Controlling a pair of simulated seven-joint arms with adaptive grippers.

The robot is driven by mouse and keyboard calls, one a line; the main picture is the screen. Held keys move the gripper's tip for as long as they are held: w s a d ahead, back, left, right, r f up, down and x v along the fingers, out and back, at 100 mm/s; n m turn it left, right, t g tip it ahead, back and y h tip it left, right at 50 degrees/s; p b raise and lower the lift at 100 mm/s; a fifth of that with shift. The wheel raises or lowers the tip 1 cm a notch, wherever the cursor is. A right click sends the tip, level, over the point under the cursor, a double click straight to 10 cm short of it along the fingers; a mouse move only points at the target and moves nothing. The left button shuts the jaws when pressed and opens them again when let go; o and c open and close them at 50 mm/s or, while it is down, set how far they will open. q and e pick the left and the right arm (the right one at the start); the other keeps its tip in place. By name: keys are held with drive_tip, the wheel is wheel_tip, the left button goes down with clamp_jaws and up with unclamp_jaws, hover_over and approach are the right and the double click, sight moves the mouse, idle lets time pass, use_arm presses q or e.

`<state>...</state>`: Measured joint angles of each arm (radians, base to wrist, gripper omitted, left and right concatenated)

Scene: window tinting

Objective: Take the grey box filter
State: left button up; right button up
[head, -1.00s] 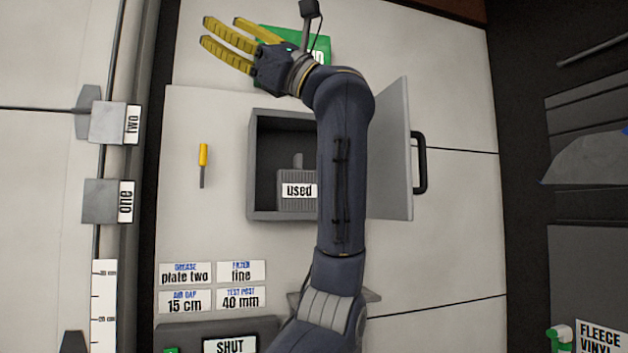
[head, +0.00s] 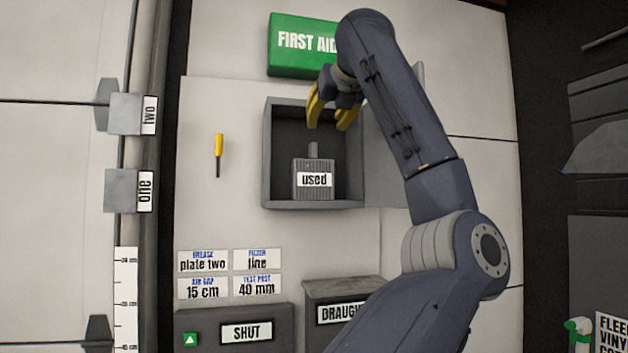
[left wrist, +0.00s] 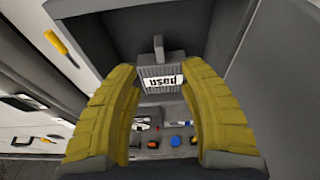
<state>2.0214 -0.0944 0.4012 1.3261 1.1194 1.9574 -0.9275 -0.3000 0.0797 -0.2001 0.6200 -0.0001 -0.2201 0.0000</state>
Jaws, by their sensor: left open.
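The grey box filter (head: 314,186), with a ribbed body, a small stem on top and a label reading "used", sits in the open grey wall box (head: 268,150). My left gripper (head: 329,120) is open at the upper part of the box opening, above the filter and apart from it. My right gripper is not in view.
The box's door (head: 385,180) stands open on the right, partly behind my arm. A green first aid box (head: 290,62) is above. A yellow-handled screwdriver (head: 219,146) is on the panel at left. Labels, a "SHUT" box (head: 270,314) and a "DRAUGHT" box (head: 318,290) are below.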

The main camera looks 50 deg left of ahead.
sight(313, 146)
use_arm(q)
drive_tip(key=x, duration=1.3)
drive_tip(key=shift+a+f, duration=0.15)
drive_tip(key=shift+a, duration=0.15)
drive_tip(key=shift+c, duration=0.5)
clamp_jaws()
